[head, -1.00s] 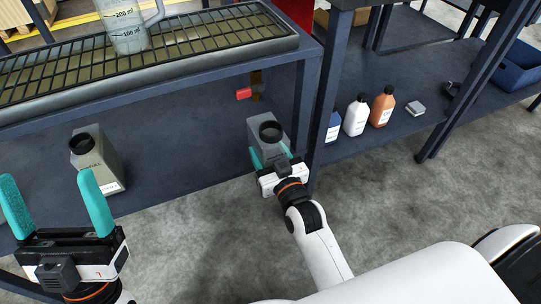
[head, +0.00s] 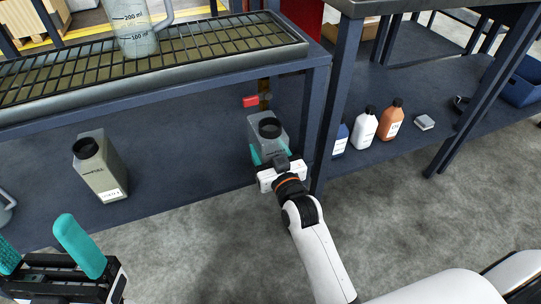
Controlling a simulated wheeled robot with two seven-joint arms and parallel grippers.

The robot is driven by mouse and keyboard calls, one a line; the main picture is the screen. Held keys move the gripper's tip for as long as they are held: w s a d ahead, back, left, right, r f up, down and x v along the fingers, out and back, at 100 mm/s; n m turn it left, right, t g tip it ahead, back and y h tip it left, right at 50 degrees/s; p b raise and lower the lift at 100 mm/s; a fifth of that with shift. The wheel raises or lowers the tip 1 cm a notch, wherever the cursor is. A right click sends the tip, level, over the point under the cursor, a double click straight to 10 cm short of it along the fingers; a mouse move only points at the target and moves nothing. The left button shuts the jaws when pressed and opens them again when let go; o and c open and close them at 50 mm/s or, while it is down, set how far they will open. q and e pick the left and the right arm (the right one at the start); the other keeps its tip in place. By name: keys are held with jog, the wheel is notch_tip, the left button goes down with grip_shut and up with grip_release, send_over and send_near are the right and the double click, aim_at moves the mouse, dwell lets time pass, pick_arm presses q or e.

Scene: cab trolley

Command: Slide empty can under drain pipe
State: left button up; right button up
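A pale grey can (head: 262,122) with a black round mouth stands on the lower shelf, near the right front leg. My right gripper (head: 270,153) has its teal fingers on both sides of this can, apparently closed on it; the contact is partly hidden. The drain pipe (head: 264,93) with a red valve handle (head: 250,101) hangs under the tray just behind the can. The can's mouth is in front of the pipe in the picture. A second, olive-tinted can (head: 101,173) stands further left on the shelf. My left gripper (head: 45,258) is open and empty at the lower left.
A grated tray (head: 170,80) with a measuring jug (head: 137,40) is above the lower shelf. The table leg (head: 324,120) is close to the right of my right gripper. White (head: 365,124) and orange (head: 391,120) bottles stand on the neighbouring shelf. Shelf space between the cans is clear.

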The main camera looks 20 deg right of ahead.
jog(key=shift+w+b, duration=0.85)
jog(key=shift+w, duration=0.75)
jog(key=shift+w+a+b, duration=0.1)
jog(key=shift+w+b, duration=0.25)
jog(key=shift+w, duration=0.25)
jog(key=shift+f+p, duration=0.15)
jog(key=shift+p, duration=0.15)
jog(key=o, duration=1.5)
jog(key=shift+c, duration=0.2)
